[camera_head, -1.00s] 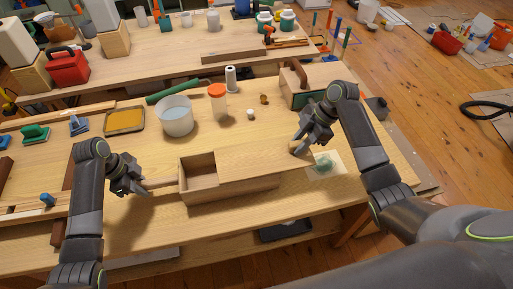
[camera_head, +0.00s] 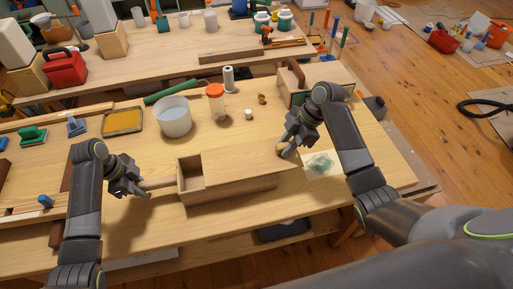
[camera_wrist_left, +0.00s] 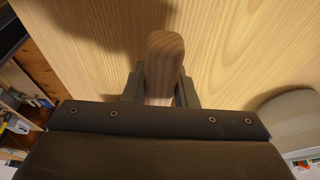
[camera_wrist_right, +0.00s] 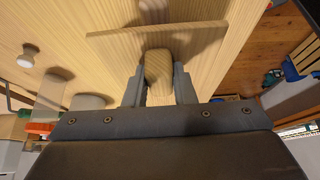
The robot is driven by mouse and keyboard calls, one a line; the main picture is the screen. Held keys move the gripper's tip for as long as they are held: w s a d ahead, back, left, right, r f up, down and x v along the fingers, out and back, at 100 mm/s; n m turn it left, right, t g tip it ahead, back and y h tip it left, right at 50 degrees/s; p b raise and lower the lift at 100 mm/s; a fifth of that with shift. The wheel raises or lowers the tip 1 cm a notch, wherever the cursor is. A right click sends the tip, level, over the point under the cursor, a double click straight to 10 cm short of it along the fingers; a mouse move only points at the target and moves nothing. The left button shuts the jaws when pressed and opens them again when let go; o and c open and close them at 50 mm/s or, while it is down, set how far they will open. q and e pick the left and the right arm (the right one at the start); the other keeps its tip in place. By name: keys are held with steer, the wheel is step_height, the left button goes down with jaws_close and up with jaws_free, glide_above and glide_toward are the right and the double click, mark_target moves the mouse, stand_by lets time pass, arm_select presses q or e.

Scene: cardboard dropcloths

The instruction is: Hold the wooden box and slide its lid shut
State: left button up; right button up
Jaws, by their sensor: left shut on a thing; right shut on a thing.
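The wooden box (camera_head: 225,193) lies on the workbench, with its open compartment (camera_head: 190,173) showing at the left end. The lid (camera_head: 245,165) covers most of the box and reaches a little past its right end. My left gripper (camera_head: 142,188) is shut on the box's handle (camera_head: 160,184), a wooden bar that also shows between the fingers in the left wrist view (camera_wrist_left: 164,68). My right gripper (camera_head: 284,153) is shut on the lid's knob (camera_wrist_right: 157,72) at the lid's right end. The inside of the box is mostly hidden by the lid.
A white bucket (camera_head: 174,118), a jar with an orange lid (camera_head: 216,103) and a small white knob (camera_head: 248,115) stand behind the box. A wooden toolbox (camera_head: 300,85) is at the back right. A clear sheet with a green patch (camera_head: 321,164) lies right of the box.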

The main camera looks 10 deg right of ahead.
mark_target(258, 157)
steer(key=shift+s+f, duration=0.2)
steer(key=shift+f, duration=0.1)
steer(key=shift+a, duration=3.55)
arm_select(q)
steer(key=shift+w, duration=0.1)
arm_select(e)
steer(key=o, duration=0.8)
steer(key=shift+w, duration=0.1)
steer(key=shift+o, duration=0.2)
steer(key=shift+w+a+r, duration=0.1)
steer(key=shift+w+r, duration=0.05)
steer(key=shift+r, duration=3.6)
